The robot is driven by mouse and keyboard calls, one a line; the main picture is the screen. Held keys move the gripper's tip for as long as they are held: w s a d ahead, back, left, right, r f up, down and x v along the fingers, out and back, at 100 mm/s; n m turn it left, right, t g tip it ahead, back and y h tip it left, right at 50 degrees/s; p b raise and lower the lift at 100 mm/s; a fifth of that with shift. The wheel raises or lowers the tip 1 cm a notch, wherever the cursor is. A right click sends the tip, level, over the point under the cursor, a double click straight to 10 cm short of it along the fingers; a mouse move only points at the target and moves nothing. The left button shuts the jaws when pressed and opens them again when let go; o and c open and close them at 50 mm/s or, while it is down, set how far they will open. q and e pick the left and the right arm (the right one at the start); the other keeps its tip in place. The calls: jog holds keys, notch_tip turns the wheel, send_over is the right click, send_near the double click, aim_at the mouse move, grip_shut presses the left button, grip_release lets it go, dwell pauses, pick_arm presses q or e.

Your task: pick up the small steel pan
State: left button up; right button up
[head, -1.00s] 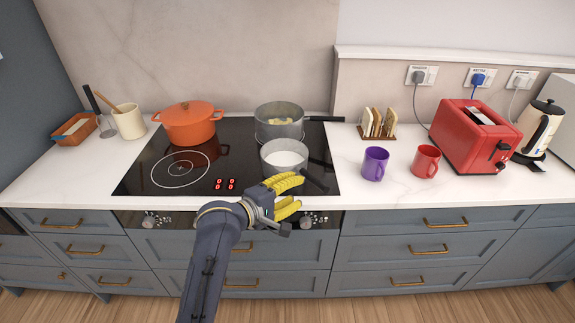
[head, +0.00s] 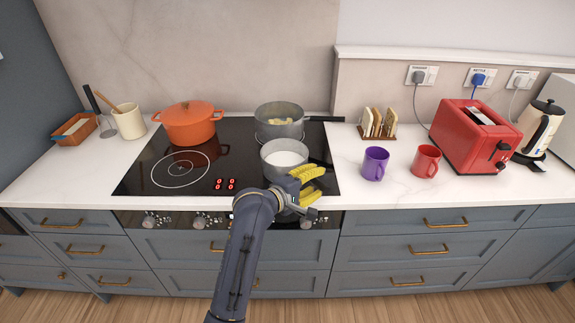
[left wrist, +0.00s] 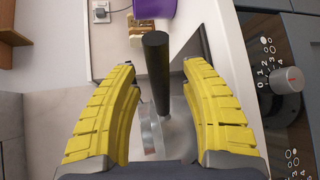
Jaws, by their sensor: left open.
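The small steel pan (head: 284,154), with white contents, sits at the front right of the black hob. My left gripper (head: 314,183), with yellow fingers, is open at the pan's right front side, over the hob's front edge. In the left wrist view the pan's dark handle (left wrist: 157,70) stands between the two open fingers, with a gap on each side. A piece of the steel pan (left wrist: 150,138) shows lower down. In the head view the fingers hide most of the handle. My right gripper is not in view.
A larger grey pan (head: 279,121) with yellowish pieces stands just behind. An orange pot (head: 190,123) is at the back left of the hob (head: 233,160). A purple mug (head: 375,163), red mug (head: 425,161) and red toaster (head: 472,140) stand to the right.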

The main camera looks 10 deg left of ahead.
pick_arm(q)
jog(key=shift+d, duration=0.1)
jog(key=shift+c, duration=0.6)
grip_shut()
